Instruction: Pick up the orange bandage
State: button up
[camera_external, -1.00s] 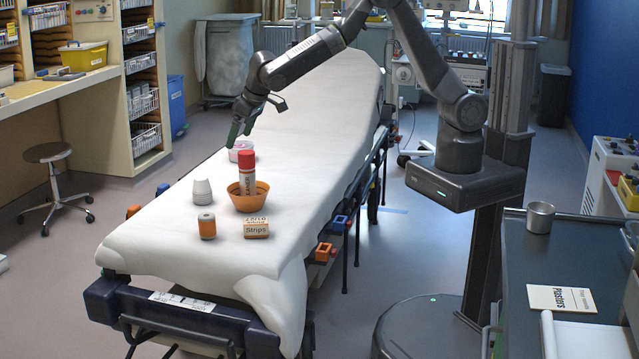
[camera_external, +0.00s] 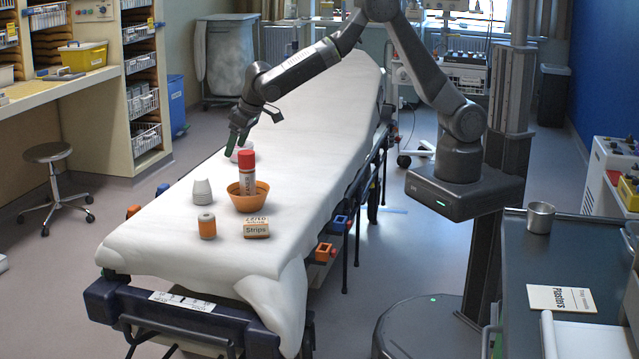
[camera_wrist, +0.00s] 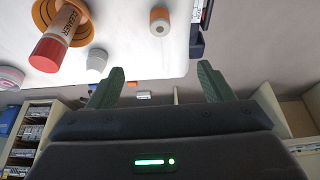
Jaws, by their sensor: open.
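The orange bandage (camera_external: 207,226) is a small roll with an orange band and pale ends, upright near the front of the white-sheeted stretcher (camera_external: 160,245). It also shows in the wrist view (camera_wrist: 159,21), at the top, a little above the gap between the fingers. My gripper (camera_external: 236,150) is open and empty, pointing down farther back over the stretcher, apart from the bandage. In the wrist view its two green fingers (camera_wrist: 160,72) are spread wide with nothing between them.
An orange bowl (camera_external: 248,203) holds an upright red-capped cleaner bottle (camera_external: 246,172) between my gripper and the stretcher's front. White stacked cups (camera_external: 202,191) stand left, a strips box (camera_external: 256,228) right of the bandage. A pinkish-white roll (camera_wrist: 10,78) is partly hidden behind my gripper externally.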

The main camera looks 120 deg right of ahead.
jog(key=b, duration=1.2)
send_near(207, 225)
notch_tip(207, 225, up, 2)
jog(key=s+d, duration=0.2)
jog(key=shift+n, duration=0.3)
jog(key=x, duration=0.8)
jog(key=shift+s+a, duration=0.1)
jog(key=shift+p+x, duration=0.35)
jog(key=shift+x, duration=2.5)
jog(key=shift+a, duration=0.15)
jog(key=c, duration=1)
